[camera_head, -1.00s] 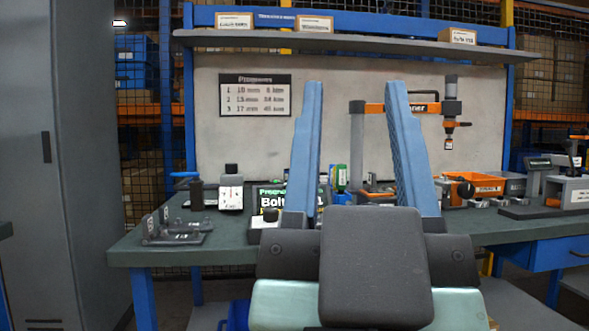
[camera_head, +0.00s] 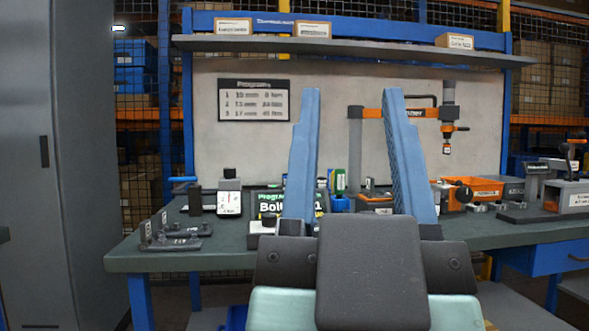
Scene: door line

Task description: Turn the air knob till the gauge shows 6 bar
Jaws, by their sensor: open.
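My gripper (camera_head: 352,95) is open and empty, its two long blue fingers pointing up and away in front of the bench. Left of it on the bench stands a small white-faced unit (camera_head: 229,202) with a black knob (camera_head: 229,174) on top. This looks like the air regulator with its gauge, but the reading is too small to make out. My gripper is apart from it, to its right and nearer to the camera. My fingers hide part of the bench middle.
A dark display (camera_head: 267,203) stands beside the white-faced unit. Black fixtures (camera_head: 173,238) lie at the bench's front left. A grey cabinet (camera_head: 85,165) stands at far left.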

